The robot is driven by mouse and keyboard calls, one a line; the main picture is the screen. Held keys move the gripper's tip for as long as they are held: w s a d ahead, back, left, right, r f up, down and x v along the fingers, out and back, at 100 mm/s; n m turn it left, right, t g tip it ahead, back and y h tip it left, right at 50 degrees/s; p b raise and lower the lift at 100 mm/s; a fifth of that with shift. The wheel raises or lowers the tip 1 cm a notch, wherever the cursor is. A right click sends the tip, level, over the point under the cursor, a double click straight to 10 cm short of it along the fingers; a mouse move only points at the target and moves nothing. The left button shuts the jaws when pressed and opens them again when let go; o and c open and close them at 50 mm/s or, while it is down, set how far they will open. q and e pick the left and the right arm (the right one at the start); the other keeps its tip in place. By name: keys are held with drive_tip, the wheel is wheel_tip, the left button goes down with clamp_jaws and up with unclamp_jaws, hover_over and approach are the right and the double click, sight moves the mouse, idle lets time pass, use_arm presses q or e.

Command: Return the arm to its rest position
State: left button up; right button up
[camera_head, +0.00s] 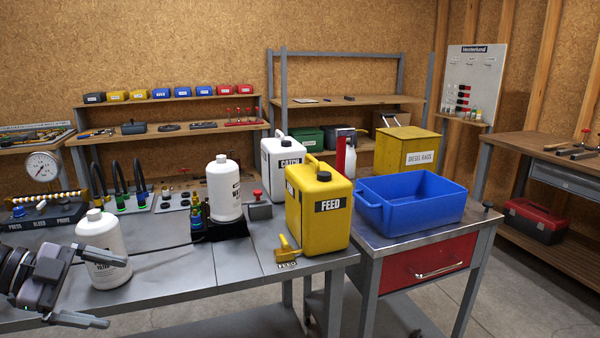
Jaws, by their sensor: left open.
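My left gripper (116,292) comes in at the lower left, above the front of the grey bench (190,278). Its two fingers are spread wide with nothing between them. My right gripper is not in view.
A second white bottle (224,190), a white CATCH can (283,165) and a yellow FEED can (318,210) stand on the bench. A yellow valve (287,248) sits near its front edge. A blue bin (411,200) rests on the red-drawer cart (428,262). A pressure gauge (41,167) stands left.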

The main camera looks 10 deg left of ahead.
use_arm(q)
drive_tip(key=s+d+f+n+t+y, duration=0.25)
drive_tip(key=f+n+t, duration=0.2)
drive_tip(key=f, duration=0.55)
drive_tip(key=s+d+f+n+t+y, duration=0.2)
drive_tip(key=s+f+n+t+y, duration=0.3)
drive_tip(key=f, duration=0.6)
drive_tip(key=s+d+f+n+g, duration=0.2)
drive_tip(key=s+d+f+n, duration=0.1)
drive_tip(key=d, duration=0.4)
drive_tip(key=s+d+f+n+g, duration=0.3)
drive_tip(key=d+f, duration=0.3)
drive_tip(key=d, duration=0.2)
drive_tip(key=shift+s+d+f, duration=0.2)
drive_tip(key=shift+s, duration=0.35)
drive_tip(key=shift+g, duration=0.25)
